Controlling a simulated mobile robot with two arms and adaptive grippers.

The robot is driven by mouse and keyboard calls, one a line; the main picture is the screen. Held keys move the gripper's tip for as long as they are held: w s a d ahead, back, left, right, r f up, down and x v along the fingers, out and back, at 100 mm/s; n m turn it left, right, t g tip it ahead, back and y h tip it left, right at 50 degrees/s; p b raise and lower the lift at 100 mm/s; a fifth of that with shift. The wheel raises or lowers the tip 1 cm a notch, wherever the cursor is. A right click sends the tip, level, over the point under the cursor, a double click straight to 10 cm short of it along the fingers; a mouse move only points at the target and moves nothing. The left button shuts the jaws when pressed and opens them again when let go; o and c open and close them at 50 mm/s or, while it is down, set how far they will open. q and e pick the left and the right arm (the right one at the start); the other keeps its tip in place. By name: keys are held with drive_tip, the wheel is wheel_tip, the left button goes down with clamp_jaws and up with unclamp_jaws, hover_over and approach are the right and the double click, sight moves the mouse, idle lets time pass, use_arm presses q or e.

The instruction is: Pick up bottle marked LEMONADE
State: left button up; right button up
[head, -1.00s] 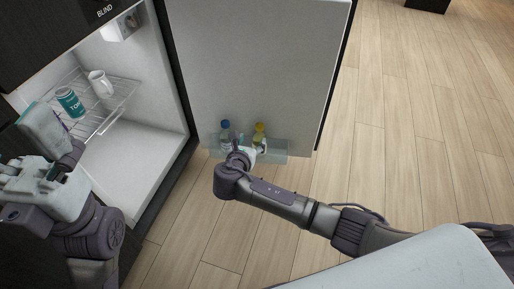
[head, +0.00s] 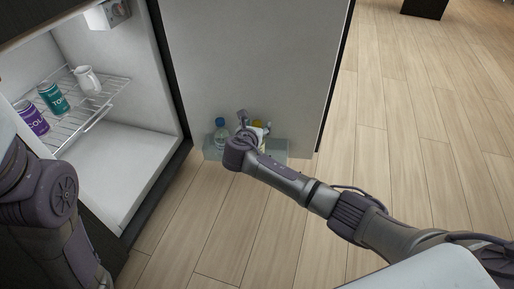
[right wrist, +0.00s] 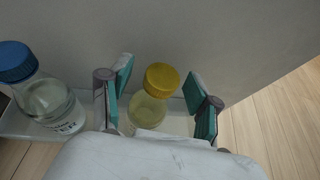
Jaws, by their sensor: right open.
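A bottle with a yellow cap and pale yellow contents (right wrist: 148,108) stands in the clear door bin. In the right wrist view it is between the two teal-padded fingers of my right gripper (right wrist: 158,92), which is open with gaps on both sides. No LEMONADE marking is readable; the bottle's lower part is hidden behind the gripper body. In the head view, my right gripper (head: 254,128) is at the door bin and mostly covers the bottle, with its yellow cap (head: 257,122) just showing. Of my left arm, only links show at the left edge; its gripper is out of view.
A blue-capped clear bottle (right wrist: 45,95) stands to the left in the door bin (head: 277,150). The open fridge door (head: 260,60) is right behind the bottles. Inside the fridge, a wire shelf (head: 88,118) holds a teal can (head: 53,98), a purple can (head: 32,117) and a white mug (head: 88,80).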

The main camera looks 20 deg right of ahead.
drive_tip(key=shift+w, duration=0.1)
drive_tip(key=shift+c, duration=0.2)
clamp_jaws()
drive_tip(key=shift+r, duration=0.1)
idle(0.4)
